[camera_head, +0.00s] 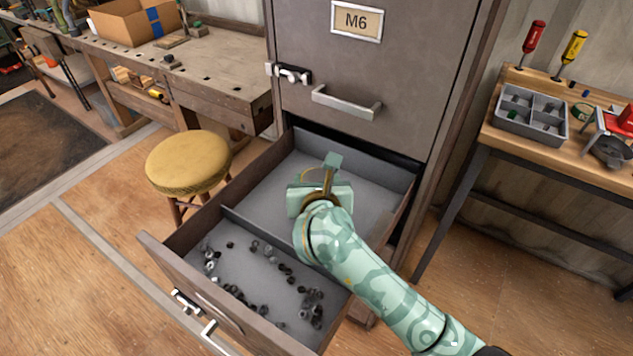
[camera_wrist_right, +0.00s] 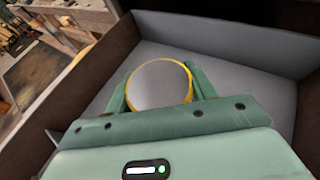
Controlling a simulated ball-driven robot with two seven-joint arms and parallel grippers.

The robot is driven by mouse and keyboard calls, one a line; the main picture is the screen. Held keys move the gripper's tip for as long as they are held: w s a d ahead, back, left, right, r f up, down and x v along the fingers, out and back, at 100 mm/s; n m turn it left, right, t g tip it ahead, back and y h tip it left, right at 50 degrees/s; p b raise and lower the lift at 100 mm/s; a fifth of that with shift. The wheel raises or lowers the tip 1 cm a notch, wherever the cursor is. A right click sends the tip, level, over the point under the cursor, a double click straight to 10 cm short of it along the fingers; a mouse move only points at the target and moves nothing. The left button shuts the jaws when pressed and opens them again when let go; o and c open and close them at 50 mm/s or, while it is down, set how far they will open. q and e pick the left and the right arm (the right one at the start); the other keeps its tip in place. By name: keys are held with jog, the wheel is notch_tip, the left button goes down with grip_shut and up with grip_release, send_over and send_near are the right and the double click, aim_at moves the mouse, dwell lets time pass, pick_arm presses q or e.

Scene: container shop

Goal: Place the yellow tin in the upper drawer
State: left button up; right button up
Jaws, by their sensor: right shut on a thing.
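The yellow tin (camera_wrist_right: 160,85) shows in the right wrist view as a round grey top with a yellow rim. My right gripper (camera_head: 328,175) is shut on it, with a finger on each side. In the head view the gripper mostly hides the tin. Gripper and tin are over the rear compartment of an open drawer (camera_head: 270,195); whether the tin touches the drawer floor I cannot tell. The open drawer is below a closed front labelled M6 (camera_head: 357,24). My left gripper is not in view.
The drawer's front compartment holds several small nuts (camera_head: 290,270), behind a divider. A yellow stool (camera_head: 188,160) stands close to the drawer's left. A workbench (camera_head: 200,80) is at the left. A table with a grey divided tray (camera_head: 531,114) is at the right. The rear compartment looks otherwise empty.

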jog(key=shift+r, duration=0.15)
jog(key=o, duration=0.8)
jog(key=shift+f, duration=0.25)
jog(key=o, duration=0.4)
jog(key=shift+r, duration=0.1)
jog(key=shift+s+r, duration=0.1)
jog(key=shift+r, duration=0.15)
pick_arm(q)
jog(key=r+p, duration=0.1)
jog(key=p, duration=0.1)
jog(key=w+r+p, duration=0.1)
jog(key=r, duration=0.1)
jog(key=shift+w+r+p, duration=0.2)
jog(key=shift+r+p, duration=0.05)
jog(key=shift+p, duration=0.15)
pick_arm(e)
jog(key=v, duration=1.1)
jog(key=shift+s, duration=0.45)
